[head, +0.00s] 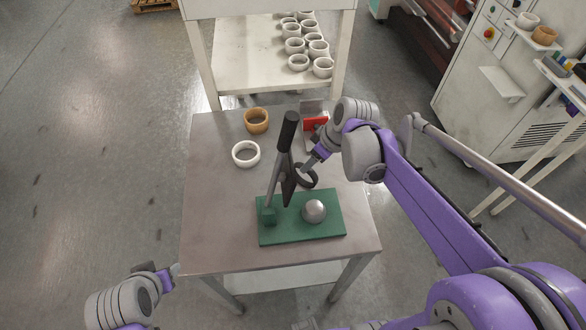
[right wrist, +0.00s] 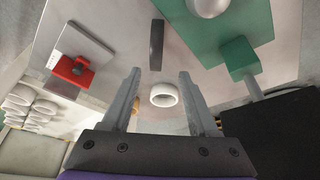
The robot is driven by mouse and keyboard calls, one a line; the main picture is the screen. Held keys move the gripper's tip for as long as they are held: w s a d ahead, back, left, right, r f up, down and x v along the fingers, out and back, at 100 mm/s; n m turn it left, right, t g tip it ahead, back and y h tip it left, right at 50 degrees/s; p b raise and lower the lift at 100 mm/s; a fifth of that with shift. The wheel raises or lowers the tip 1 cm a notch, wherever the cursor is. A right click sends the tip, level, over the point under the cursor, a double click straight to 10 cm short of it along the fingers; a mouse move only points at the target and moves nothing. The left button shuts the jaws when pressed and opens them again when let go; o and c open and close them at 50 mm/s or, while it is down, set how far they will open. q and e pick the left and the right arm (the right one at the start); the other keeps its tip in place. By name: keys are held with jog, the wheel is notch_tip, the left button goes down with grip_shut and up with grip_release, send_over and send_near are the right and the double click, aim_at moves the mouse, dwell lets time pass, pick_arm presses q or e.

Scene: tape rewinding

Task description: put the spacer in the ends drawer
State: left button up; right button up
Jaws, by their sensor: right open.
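I cannot tell for sure which ring is the spacer. A dark ring (head: 306,176) stands on edge on the table beside the green base, and shows edge-on in the right wrist view (right wrist: 157,45). A white ring (head: 246,154) lies flat to its left; it appears between my fingers in the right wrist view (right wrist: 164,100). A tan ring (head: 256,114) lies behind it. My right gripper (head: 311,163) is open and empty, close to the dark ring. My left gripper (head: 172,273) is off the table's front left, its jaws unclear. No drawer is clearly recognizable.
A green base (head: 325,230) with a black-handled lever (head: 288,135) and a metal ball (head: 313,211) fills the table front. A red and grey device (head: 315,124) sits at the back right. Several white rings stand on a shelf (head: 240,78) behind. The table's left side (head: 215,220) is clear.

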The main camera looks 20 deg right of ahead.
aim_at(299, 179)
jog(key=shift+w+d, duration=0.2)
jog(key=shift+w, duration=0.25)
jog(key=x, duration=1)
jog(key=shift+w+a+f+b, duration=0.1)
jog(key=shift+a+f+b, duration=0.05)
jog(key=shift+f+b, duration=0.2)
grip_shut()
